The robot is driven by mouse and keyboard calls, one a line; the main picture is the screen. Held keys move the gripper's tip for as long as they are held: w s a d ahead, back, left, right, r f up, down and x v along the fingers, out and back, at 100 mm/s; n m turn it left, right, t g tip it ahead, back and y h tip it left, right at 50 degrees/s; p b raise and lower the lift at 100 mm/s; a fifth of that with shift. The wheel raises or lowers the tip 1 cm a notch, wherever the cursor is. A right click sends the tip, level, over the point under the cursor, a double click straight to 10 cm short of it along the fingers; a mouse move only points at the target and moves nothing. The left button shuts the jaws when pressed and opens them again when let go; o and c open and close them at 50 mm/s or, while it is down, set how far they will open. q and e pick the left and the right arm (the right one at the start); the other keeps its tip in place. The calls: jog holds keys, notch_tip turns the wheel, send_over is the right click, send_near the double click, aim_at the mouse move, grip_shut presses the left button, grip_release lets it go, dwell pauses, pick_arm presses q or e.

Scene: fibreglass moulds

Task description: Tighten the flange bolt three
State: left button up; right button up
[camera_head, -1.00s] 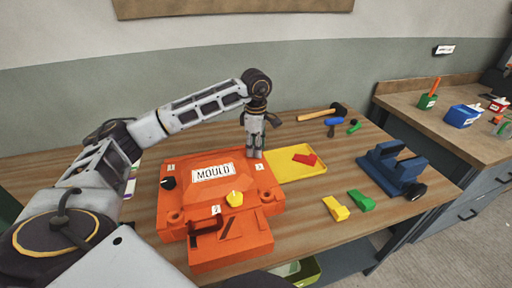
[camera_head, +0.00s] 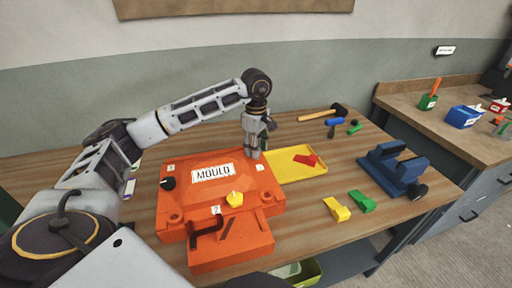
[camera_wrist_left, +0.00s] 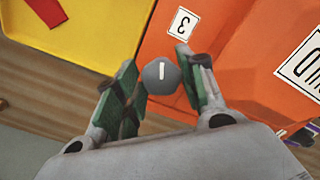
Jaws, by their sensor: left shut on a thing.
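The orange mould (camera_head: 200,194) lies on the wooden bench, with a MOULD label on top. Flange bolt three is a round grey knob (camera_wrist_left: 161,76) with a white line mark, beside the label 3 (camera_wrist_left: 183,24) at the mould's corner. My left gripper (camera_head: 254,154) points down at that far right corner in the head view. In the left wrist view its green-padded fingers are on either side of the grey knob, and it is shut on it. The gripper hides the knob in the head view. My right gripper is not in view.
A blue vise (camera_head: 394,168), hammer (camera_head: 322,114) and yellow and green blocks are to the right.

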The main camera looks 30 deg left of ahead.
pick_arm(q)
jog(key=o, duration=1)
jog(key=shift+w, duration=0.1)
jog(key=shift+r, duration=0.1)
jog(key=shift+r, duration=3.95)
